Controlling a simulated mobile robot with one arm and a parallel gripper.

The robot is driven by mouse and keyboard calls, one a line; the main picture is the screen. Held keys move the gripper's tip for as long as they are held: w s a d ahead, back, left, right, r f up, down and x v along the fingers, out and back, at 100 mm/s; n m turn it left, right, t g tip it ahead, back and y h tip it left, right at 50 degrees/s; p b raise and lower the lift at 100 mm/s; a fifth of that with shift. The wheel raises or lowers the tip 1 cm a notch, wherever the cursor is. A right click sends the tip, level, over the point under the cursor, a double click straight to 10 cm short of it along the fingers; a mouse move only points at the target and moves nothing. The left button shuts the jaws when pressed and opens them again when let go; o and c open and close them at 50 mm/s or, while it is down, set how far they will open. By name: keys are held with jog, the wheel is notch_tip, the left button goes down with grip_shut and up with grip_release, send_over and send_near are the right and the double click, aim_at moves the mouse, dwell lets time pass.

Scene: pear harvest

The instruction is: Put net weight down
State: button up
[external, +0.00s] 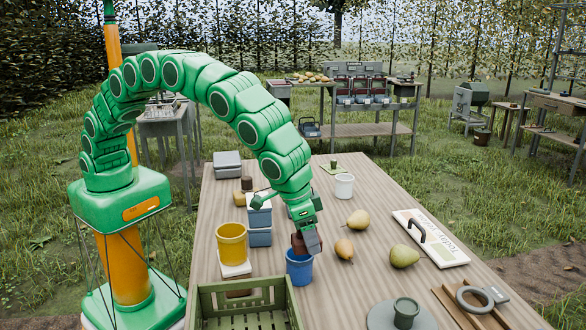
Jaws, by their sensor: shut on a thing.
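My gripper (308,238) points down over the table. It is shut on a small dark reddish-brown block (298,244), which I take to be the net weight. The block is at the rim of a blue cup (299,268), above or just behind its opening. I cannot tell whether it touches the cup. The fingers hide part of the block.
Pears (357,219) lie right of my gripper. A yellow cup (232,244) and blue boxes (259,214) stand to its left. A green crate (247,291) is in front. A white board with a handle (430,238) lies at right. Bare tabletop (345,285) shows between.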

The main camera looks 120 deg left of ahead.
aim_at(326, 312)
jog(key=shift+s+d+r, duration=0.1)
jog(key=shift+s+r, duration=0.2)
jog(key=shift+s, duration=0.4)
jog(key=shift+s+r, duration=0.3)
jog(key=shift+s, duration=0.35)
jog(key=w+d+f+m+h, duration=0.1)
jog(key=w+d+m, duration=0.1)
jog(key=w, duration=0.3)
jog(key=w+d+f+m, duration=0.2)
jog(key=w+d, duration=0.1)
jog(key=w, duration=0.2)
jog(key=shift+t, duration=0.4)
jog(key=shift+s+f, duration=0.2)
jog(key=shift+f, duration=4.6)
jog(key=shift+f, duration=0.1)
jog(key=o, duration=1.4)
jog(key=shift+f, duration=0.1)
